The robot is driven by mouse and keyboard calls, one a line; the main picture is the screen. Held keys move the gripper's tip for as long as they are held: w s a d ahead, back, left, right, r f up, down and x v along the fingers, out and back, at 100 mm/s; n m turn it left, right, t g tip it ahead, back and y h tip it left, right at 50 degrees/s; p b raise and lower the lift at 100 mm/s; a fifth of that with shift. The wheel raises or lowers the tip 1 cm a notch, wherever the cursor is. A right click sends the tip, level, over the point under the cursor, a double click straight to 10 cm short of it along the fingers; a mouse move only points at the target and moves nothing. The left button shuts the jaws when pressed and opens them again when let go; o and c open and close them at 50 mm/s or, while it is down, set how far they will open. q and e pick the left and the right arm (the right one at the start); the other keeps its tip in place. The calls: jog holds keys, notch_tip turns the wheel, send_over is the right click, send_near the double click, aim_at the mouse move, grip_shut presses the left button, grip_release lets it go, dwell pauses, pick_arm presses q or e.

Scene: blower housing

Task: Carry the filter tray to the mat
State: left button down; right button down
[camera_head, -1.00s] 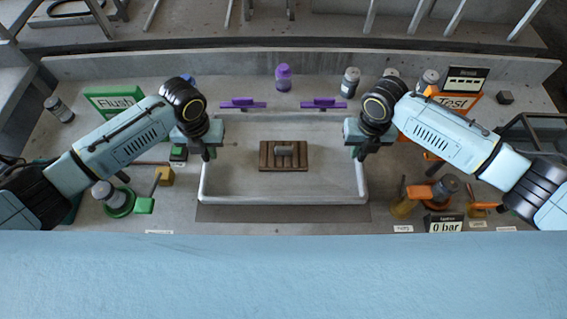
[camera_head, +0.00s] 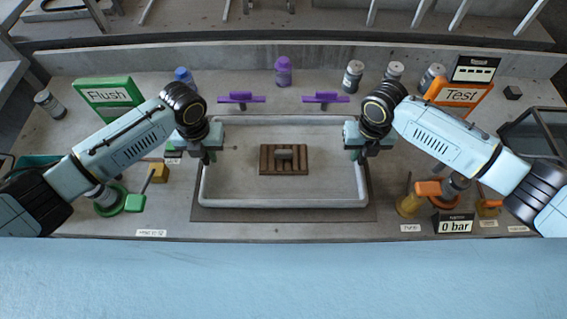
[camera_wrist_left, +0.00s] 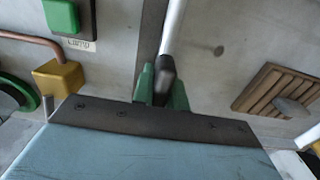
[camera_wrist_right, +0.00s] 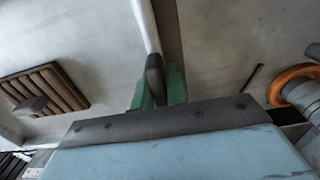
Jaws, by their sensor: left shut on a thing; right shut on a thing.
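The filter tray (camera_head: 283,204) is a wide, shallow, pale grey box with a rounded rim. It is level between my grippers, over the dark grey mat (camera_head: 285,215), whose border shows around it. I cannot tell whether it touches the mat. A brown slatted piece with a grey block (camera_head: 284,168) lies in the tray's middle. My left gripper (camera_head: 208,155) is shut on the tray's left side, and its green fingers hold the bar in the left wrist view (camera_wrist_left: 163,84). My right gripper (camera_head: 356,154) is shut on the right side, also seen in the right wrist view (camera_wrist_right: 157,84).
Two purple handles (camera_head: 241,99) and a purple bottle (camera_head: 283,71) stand behind the tray. A green Flush sign (camera_head: 108,96) and green and yellow fittings are left. An orange Test sign (camera_head: 461,96), orange fittings and a 0 bar display (camera_head: 455,226) are right.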

pick_arm(q)
jog(key=shift+f, duration=0.35)
pick_arm(e)
jog(key=shift+f, duration=0.35)
pick_arm(q)
jog(key=c, duration=1.4)
grip_release()
jog(key=shift+r, duration=0.15)
pick_arm(e)
jog(key=c, duration=1.4)
grip_release()
jog(key=shift+r, duration=0.15)
pick_arm(q)
notch_tip(320, 180, up, 12)
jog(key=shift+f, duration=0.15)
pick_arm(e)
jog(key=shift+r, duration=0.2)
notch_tip(320, 180, up, 12)
jog(key=shift+f, duration=0.2)
